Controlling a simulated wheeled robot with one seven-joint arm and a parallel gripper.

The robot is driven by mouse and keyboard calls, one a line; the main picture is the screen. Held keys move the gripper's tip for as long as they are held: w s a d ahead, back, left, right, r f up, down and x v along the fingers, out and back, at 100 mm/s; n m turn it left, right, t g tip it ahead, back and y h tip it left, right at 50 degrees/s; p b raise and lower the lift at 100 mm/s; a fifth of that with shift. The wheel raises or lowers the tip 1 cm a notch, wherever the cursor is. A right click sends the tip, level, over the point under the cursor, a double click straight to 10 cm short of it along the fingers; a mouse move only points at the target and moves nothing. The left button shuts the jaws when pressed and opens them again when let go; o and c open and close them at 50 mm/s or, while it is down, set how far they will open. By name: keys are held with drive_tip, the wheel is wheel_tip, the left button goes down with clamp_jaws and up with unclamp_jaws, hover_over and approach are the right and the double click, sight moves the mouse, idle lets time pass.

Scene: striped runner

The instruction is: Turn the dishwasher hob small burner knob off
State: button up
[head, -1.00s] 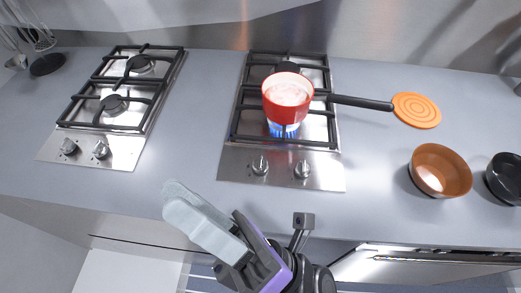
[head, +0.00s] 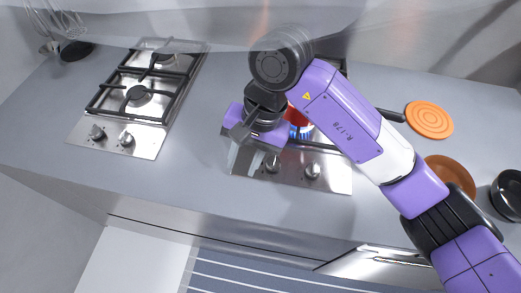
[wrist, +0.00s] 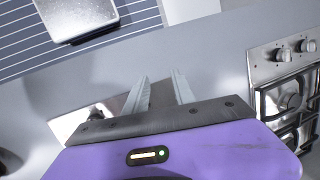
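The right hob (head: 335,178) has two silver knobs on its front panel, a left knob (head: 271,163) and a right knob (head: 312,171). Which one is the small burner's cannot be told. A blue flame (head: 303,132) burns under the red pot (head: 297,115), which my arm mostly hides. My gripper (head: 240,158) is over the panel's left end, just left of the left knob. In the wrist view its two pale fingers (wrist: 163,92) are apart with nothing between them. One knob (wrist: 96,114) shows beside the fingers there, apart from them.
A second hob (head: 150,95) with two knobs stands to the left. An orange trivet (head: 429,119), a brown bowl (head: 452,173) and a black bowl (head: 508,192) are on the right. The counter between the hobs is clear. The striped runner (head: 275,272) lies on the floor below.

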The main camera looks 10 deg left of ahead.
sight(274, 160)
drive_tip(key=w+d+h, duration=0.1)
drive_tip(key=d, duration=0.1)
drive_tip(key=w+d+r+t, duration=0.1)
drive_tip(key=w, duration=0.1)
drive_tip(key=w+d+r+h, duration=0.1)
drive_tip(key=w+d, duration=0.1)
drive_tip(key=shift+w+d+n+t+h, duration=0.25)
drive_tip(key=shift+d+n+t+h, duration=0.05)
drive_tip(key=shift+d+t, duration=0.1)
drive_tip(key=shift+w+d+f, duration=0.1)
drive_tip(key=shift+w+f, duration=0.05)
drive_tip(key=shift+f, duration=0.05)
wheel_tip(274, 160, down, 7)
drive_tip(key=shift+f+p, duration=0.15)
drive_tip(key=shift+p, duration=0.75)
